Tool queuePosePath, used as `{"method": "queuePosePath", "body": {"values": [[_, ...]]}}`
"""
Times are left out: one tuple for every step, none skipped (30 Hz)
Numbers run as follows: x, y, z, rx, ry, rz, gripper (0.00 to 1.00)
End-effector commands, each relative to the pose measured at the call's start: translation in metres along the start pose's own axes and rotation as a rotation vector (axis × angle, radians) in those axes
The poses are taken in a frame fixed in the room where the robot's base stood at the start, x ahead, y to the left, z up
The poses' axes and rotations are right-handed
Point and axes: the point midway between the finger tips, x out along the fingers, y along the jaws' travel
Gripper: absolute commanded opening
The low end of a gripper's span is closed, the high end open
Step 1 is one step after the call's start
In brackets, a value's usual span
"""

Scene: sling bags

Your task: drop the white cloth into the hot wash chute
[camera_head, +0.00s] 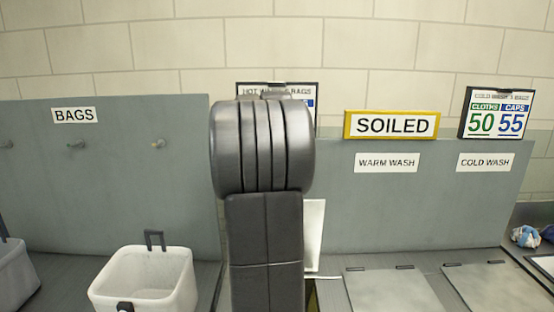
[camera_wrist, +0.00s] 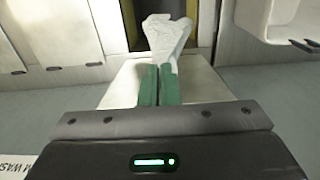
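My gripper (camera_wrist: 158,84) has its green fingers close together in the wrist view, shut on the white cloth (camera_wrist: 165,38), which spreads out beyond the fingertips. Behind the cloth is a raised pale lid (camera_wrist: 205,85) and a dark opening with a yellowish edge (camera_wrist: 133,14), which I take for the hot wash chute. The cloth overlaps this opening in the picture; I cannot tell its height above it. In the head view my arm hides the gripper, the cloth and most of this chute; part of the raised lid (camera_head: 314,235) shows.
The warm wash lid (camera_head: 390,291) and cold wash lid (camera_head: 497,287) lie shut at right. A white bin (camera_head: 146,280) stands left of the arm. The yellow SOILED sign (camera_head: 391,125) and a count board (camera_head: 497,113) stand atop the grey back panel. Bluish items (camera_head: 527,236) lie far right.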

Motion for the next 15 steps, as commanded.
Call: {"method": "queuePosePath", "body": {"values": [[0.003,0.000,0.000,0.000,-0.001,0.000,0.00],[0.006,0.000,0.000,0.000,-0.001,0.000,0.00],[0.010,0.000,0.000,0.000,-0.001,0.000,0.00],[0.013,0.000,0.000,0.000,-0.001,0.000,0.00],[0.017,0.000,0.000,0.000,-0.001,0.000,0.00],[0.021,0.000,0.000,0.000,-0.001,0.000,0.00],[0.024,0.000,0.000,0.000,-0.001,0.000,0.00],[0.027,0.000,0.000,0.000,-0.001,0.000,0.00],[0.031,0.000,0.000,0.000,-0.002,0.000,0.00],[0.034,0.000,0.000,0.000,-0.001,0.000,0.00],[0.037,0.000,0.000,0.000,-0.001,0.000,0.00],[0.041,0.000,0.000,0.000,-0.001,0.000,0.00],[0.044,0.000,0.000,0.000,-0.001,0.000,0.00],[0.047,0.000,0.000,0.000,-0.001,0.000,0.00],[0.051,0.000,0.000,0.000,-0.001,0.000,0.00]]}}
